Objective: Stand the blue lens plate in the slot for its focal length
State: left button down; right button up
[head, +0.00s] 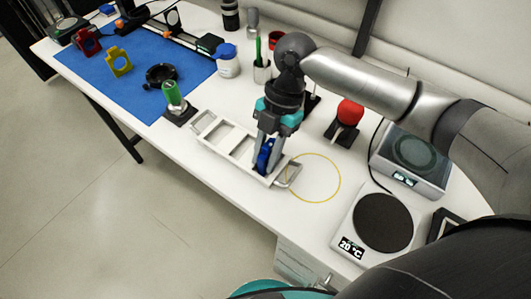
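The blue lens plate (264,156) is upright between the fingers of my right gripper (267,155). The fingers point down and are closed on it. Plate and fingertips are at the right-hand part of the pale slotted rack (219,142). The plate's lower edge is partly hidden, so I cannot tell whether it sits in a slot or just above one. The rack's compartments to the left look empty. Slot labels are too small to read. My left gripper is not in view.
A yellow ring (314,177) lies right of the rack. A green-topped post (174,97) stands left of it, and a red bulb on a stand (348,117) behind right. A hotplate (382,222) and a scale (415,153) stand right. A blue mat (140,82) carries yellow and red plates.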

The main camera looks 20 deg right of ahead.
jog(key=shift+o, duration=1.3)
jog(key=shift+r, duration=0.1)
jog(key=p+v, duration=0.1)
jog(key=v, duration=1.1)
jog(key=shift+p, duration=0.3)
